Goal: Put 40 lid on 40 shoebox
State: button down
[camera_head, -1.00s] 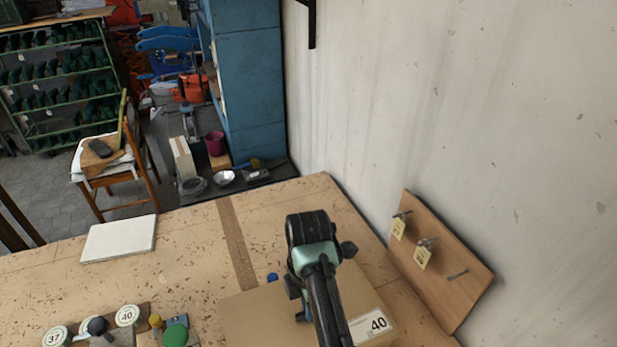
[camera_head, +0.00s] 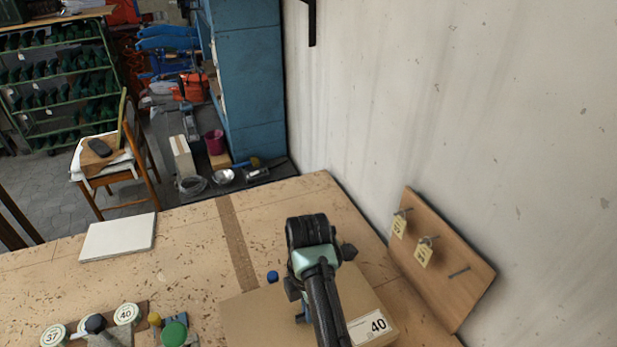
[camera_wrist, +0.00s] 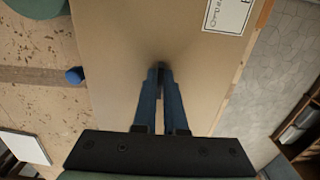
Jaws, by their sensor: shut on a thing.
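A flat brown cardboard piece with a white 40 label (camera_head: 369,327) lies under my gripper, at the bottom middle of the head view. I take it as the 40 lid (camera_head: 262,307); its top (camera_wrist: 115,45) also fills the middle of the wrist view. My gripper (camera_wrist: 160,72) points down at this top, its blue fingers close together around a small dark part there. In the head view my gripper's wrist and arm cover the fingertips and part of the lid. The 40 shoebox cannot be told apart from the lid; whether one sits beneath it is hidden.
A small blue knob (camera_head: 272,277) stands just beyond the cardboard edge. Discs marked 37 (camera_head: 53,337) and 40 (camera_head: 126,314) and a green knob (camera_head: 174,334) are at lower left. A white slab (camera_head: 118,237) lies farther back. A board with tagged hooks (camera_head: 440,262) leans by the wall at right.

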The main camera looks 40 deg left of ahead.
jog(key=c, duration=0.9)
grip_release()
jog(key=shift+r, duration=0.1)
notch_tip(320, 180, up, 13)
